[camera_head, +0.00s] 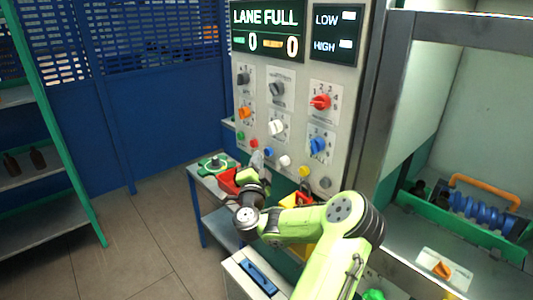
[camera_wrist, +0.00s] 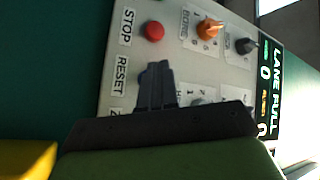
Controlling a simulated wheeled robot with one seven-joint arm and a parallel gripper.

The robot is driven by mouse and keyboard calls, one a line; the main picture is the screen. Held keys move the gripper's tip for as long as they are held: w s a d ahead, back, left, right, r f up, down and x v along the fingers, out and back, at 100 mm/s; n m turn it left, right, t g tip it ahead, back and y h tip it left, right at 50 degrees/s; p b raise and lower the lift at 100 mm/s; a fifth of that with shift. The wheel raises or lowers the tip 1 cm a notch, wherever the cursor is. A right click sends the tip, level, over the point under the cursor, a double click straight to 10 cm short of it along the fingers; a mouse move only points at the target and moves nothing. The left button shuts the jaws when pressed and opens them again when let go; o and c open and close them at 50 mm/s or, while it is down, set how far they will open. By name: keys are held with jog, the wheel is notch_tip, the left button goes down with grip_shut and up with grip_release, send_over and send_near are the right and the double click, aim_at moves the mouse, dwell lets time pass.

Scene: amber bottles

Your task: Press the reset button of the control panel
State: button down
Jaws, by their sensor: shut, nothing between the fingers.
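The control panel (camera_head: 295,95) stands upright in the middle of the head view, with a row of coloured buttons along its lower edge. In the wrist view it appears turned on its side, with the RESET label (camera_wrist: 121,76) beside my fingers. The button by that label is hidden behind my gripper (camera_wrist: 156,72). In the head view a blue button (camera_head: 268,151) sits just right of the red button (camera_head: 254,142). My gripper (camera_head: 257,158) is shut and empty, its tips close to the panel's lower edge near these two buttons. I cannot tell whether they touch.
The red button beside the STOP label (camera_wrist: 127,26) is close to my fingers. Orange (camera_head: 244,112) and white (camera_head: 277,127) knobs sit above the button row. A small table (camera_head: 205,190) stands below left. A green-framed shelf (camera_head: 50,190) is far left; floor between is clear.

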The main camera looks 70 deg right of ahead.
jog(key=shift+d, duration=0.1)
dwell(0.7)
jog(key=shift+s+d, duration=0.2)
jog(key=shift+d, duration=0.1)
jog(key=shift+s+d+p, duration=0.2)
jog(key=shift+d+p, duration=0.15)
jog(key=shift+d, duration=0.05)
dwell(0.9)
jog(key=shift+w+a, duration=0.4)
jog(key=shift+a, duration=0.4)
jog(key=a, duration=0.1)
jog(key=w+a, duration=0.1)
jog(key=a, duration=0.1)
jog(key=w+a, duration=0.1)
jog(key=shift+w+a+b, duration=0.1)
jog(key=shift+a+b, duration=0.15)
jog(key=shift+b, duration=0.05)
dwell(0.7)
